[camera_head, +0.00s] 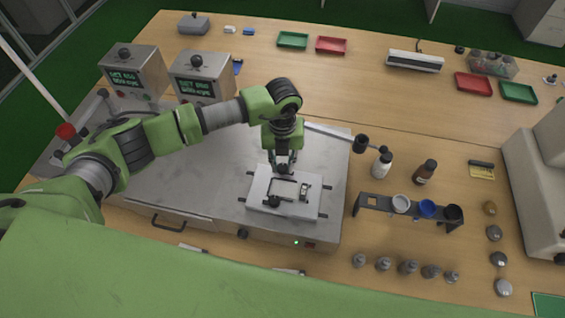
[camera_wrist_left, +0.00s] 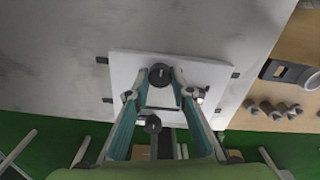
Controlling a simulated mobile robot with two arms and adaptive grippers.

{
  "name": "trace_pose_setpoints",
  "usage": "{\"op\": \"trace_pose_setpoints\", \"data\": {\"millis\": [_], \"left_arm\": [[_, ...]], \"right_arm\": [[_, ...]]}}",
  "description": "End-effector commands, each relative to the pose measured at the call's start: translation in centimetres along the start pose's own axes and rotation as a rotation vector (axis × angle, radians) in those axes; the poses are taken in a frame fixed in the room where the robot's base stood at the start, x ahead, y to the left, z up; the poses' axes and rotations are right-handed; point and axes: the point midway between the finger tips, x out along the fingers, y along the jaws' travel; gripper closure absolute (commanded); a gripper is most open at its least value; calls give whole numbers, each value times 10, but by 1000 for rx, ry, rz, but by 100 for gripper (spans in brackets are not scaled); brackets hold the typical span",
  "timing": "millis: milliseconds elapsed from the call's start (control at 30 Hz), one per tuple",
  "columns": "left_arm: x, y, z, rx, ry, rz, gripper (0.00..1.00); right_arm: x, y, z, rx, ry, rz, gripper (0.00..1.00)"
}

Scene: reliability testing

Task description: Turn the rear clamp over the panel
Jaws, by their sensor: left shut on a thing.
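A white fixture plate (camera_head: 258,204) lies on the grey metal test machine (camera_head: 225,182). A small panel (camera_head: 286,188) sits at its middle. My left gripper (camera_head: 283,170) points down at the plate's rear side. In the left wrist view my left gripper (camera_wrist_left: 161,78) is shut on the rear clamp's round black knob (camera_wrist_left: 160,71); in the head view the gripper hides this clamp. Whether the rear clamp lies over the panel I cannot tell. My right gripper is not in view.
Two grey control boxes with screens (camera_head: 133,70) stand at the back left of the machine. A white bottle (camera_head: 381,164), a brown bottle (camera_head: 425,172), a black rack with cups (camera_head: 375,203) and several small weights stand to the right. The machine top around the plate is clear.

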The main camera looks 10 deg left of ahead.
Motion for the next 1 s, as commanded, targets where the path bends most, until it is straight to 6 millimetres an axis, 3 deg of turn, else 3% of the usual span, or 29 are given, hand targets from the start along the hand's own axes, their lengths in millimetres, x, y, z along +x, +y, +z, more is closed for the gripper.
{"op": "trace_pose_setpoints", "data": {"millis": [367, 1000], "left_arm": [[4, 0, 1, 125, -2, 0, 100], [6, 0, 2, 708, -5, 0, 100]], "right_arm": [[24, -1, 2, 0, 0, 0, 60], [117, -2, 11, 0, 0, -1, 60]]}}
